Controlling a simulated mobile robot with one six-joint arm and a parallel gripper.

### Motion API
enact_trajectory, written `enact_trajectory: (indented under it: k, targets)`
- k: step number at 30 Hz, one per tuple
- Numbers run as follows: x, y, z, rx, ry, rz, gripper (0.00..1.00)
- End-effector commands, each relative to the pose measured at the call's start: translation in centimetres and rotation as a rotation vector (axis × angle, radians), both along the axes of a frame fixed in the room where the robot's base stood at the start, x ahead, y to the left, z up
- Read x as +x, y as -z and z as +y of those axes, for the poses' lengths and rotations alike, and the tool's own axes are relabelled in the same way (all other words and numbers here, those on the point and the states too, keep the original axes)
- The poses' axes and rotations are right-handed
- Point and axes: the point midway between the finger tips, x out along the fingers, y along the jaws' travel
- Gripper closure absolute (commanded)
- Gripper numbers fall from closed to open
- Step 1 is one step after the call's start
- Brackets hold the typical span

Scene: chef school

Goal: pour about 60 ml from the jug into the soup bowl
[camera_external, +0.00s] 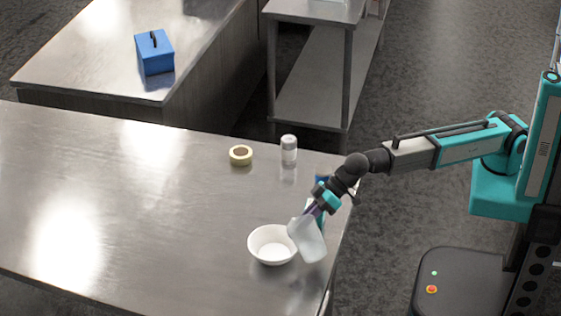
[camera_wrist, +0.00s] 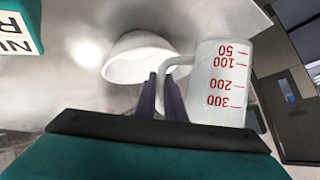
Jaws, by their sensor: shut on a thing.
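The jug (camera_external: 308,240) is a translucent whitish vessel, tilted to the left over the right rim of the soup bowl. In the wrist view the jug (camera_wrist: 220,84) shows red marks from 50 to 300. My gripper (camera_external: 311,209) is shut on the jug's handle, and its dark fingers (camera_wrist: 166,95) show around the handle in the wrist view. The white soup bowl (camera_external: 270,245) stands upright on the steel table, just left of the jug; it also shows in the wrist view (camera_wrist: 138,58). I cannot make out any liquid in the jug, in the bowl or falling between them.
The steel table (camera_external: 110,190) has wide free room on the left. A tape roll (camera_external: 240,155) and a white-capped jar (camera_external: 289,150) stand at its back. A teal and white box (camera_wrist: 18,28) is partly seen in the wrist view. A blue box (camera_external: 155,55) sits on another counter.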

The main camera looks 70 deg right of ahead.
Motion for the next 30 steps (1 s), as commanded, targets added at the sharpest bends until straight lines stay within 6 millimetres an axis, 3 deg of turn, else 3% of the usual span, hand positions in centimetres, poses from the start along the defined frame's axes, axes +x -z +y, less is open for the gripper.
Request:
enact_trajectory:
  k: [10,30]
  targets:
    - [-0.6,-0.6,0.2,-0.042,0.002,-0.131,1.0]
    - [-1.3,0.1,0.4,-0.102,0.007,-0.308,1.0]
